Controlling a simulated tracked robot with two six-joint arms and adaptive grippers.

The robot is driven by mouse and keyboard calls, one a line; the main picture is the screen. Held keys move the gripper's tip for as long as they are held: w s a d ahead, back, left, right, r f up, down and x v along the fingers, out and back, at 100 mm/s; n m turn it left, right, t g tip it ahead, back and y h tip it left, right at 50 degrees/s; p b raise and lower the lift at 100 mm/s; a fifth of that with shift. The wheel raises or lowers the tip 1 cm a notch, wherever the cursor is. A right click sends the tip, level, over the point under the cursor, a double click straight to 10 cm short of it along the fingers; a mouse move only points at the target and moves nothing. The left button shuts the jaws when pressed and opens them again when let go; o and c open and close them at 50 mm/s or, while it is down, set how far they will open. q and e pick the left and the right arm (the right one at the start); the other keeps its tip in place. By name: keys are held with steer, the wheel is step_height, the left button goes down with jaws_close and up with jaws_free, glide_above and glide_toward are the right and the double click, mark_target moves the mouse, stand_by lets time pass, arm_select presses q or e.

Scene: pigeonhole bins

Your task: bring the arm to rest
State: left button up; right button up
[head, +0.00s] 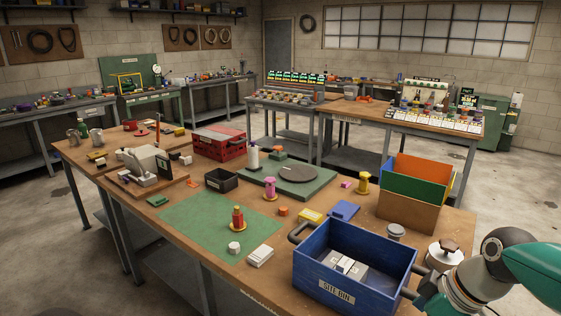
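My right arm (505,256) comes in from the lower right corner, with a teal link, a dark joint and a pale wrist part. It bends down beside the right wall of the blue bin (328,276), which has a "SITE BIN" label. The fingers of my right gripper do not show; I cannot tell whether the arm touches the bin. My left arm and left gripper are not in view. A grey and white item (347,267) lies inside the bin.
The wooden table holds a green mat (205,222), a red crate (219,143), a red-and-yellow piece (238,218), a white block (260,256) and stacked green and orange bins (417,175). A lidded silver pot (443,254) stands close to my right arm.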

steer(key=s+a+f+g+b, duration=0.2)
steer(key=s+a+f+g, duration=0.1)
steer(key=f, duration=1)
steer(key=s+a+f+g+b, duration=0.2)
steer(key=f, duration=1)
steer(key=s+a+f+m+b, duration=0.1)
steer(key=s+a+f+m, duration=0.2)
steer(key=f, duration=0.4)
steer(key=s+a+f+m+y+b, duration=0.1)
steer(key=s+a+f+m, duration=0.1)
steer(key=s+f, duration=0.4)
steer(key=s+a+f+m+b, duration=0.1)
steer(key=s+a+f+m, duration=0.2)
steer(key=f, duration=0.4)
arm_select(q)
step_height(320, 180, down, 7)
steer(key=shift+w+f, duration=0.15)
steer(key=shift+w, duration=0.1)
arm_select(e)
steer(key=w+m+t, duration=0.1)
steer(key=w+d+m+t, duration=0.1)
steer(key=m, duration=0.1)
steer(key=w+m, duration=0.1)
steer(key=shift+w+d+t, duration=0.3)
steer(key=shift+d+t, duration=0.1)
